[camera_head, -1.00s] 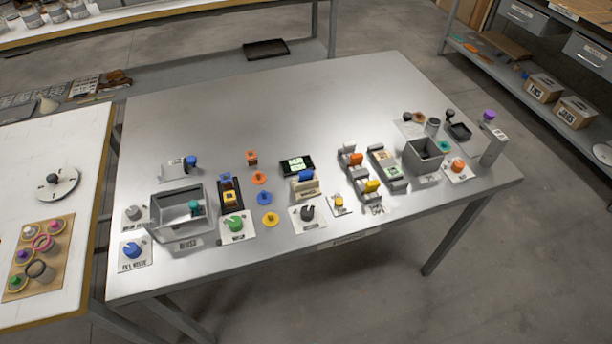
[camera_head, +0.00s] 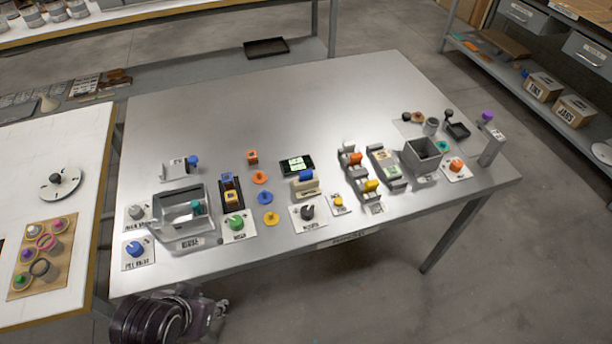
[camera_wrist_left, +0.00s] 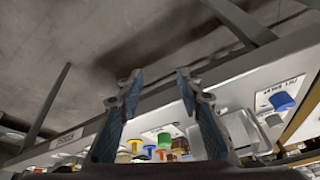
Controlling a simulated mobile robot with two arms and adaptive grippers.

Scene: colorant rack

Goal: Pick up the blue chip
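The blue chip (camera_head: 265,197) is a small round disc with a raised middle. It lies flat on the metal table (camera_head: 300,95), between an orange chip (camera_head: 260,177) and a yellow chip (camera_head: 268,218). In the left wrist view the blue chip (camera_wrist_left: 164,138) shows small, beyond the fingers and apart from them. My left gripper (camera_wrist_left: 159,77) has its two fingers spread with nothing between them. In the head view my left arm is at the bottom, in front of the table's near edge, away from the chip. My right gripper is not in view.
Left of the chips stand a dark holder with colored blocks (camera_head: 230,190) and a grey bin (camera_head: 160,213). A green knob panel (camera_head: 234,222) and a black knob panel (camera_head: 307,213) sit near the front edge. The back of the table is clear.

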